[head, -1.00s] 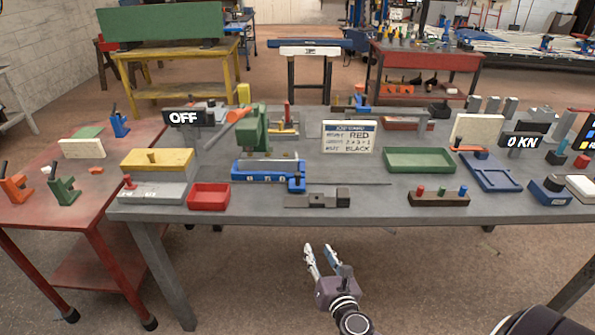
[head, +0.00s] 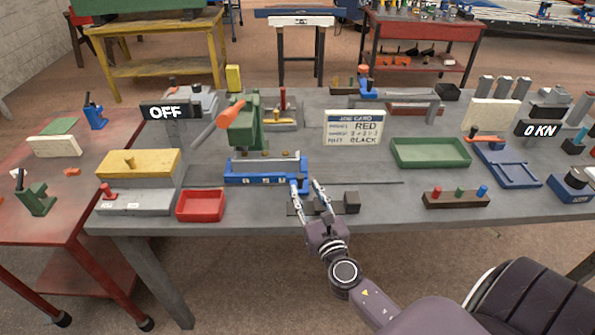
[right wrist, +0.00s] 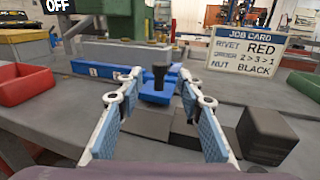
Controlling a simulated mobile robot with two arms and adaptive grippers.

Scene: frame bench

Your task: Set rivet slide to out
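My right gripper (head: 305,183) is open, fingers pointing away over the table's front. In the right wrist view the gripper (right wrist: 160,78) has a blue block with a dark upright knob (right wrist: 159,76) between and just beyond its fingertips; I cannot tell if they touch. This block is at the right end of a long blue fixture with number marks (head: 262,178). No label reading "rivet slide" is legible, so I cannot tell which part it is. A grey base with a red knob and small labels (head: 135,204) is at the left. My left gripper is not in view.
A dark block (right wrist: 268,135) on a low dark base is right beside the right fingers. A red tray (head: 201,205), green press (head: 245,128), job card (head: 353,130), green tray (head: 431,153) and peg rack (head: 455,199) stand around. The table's front edge is below the gripper.

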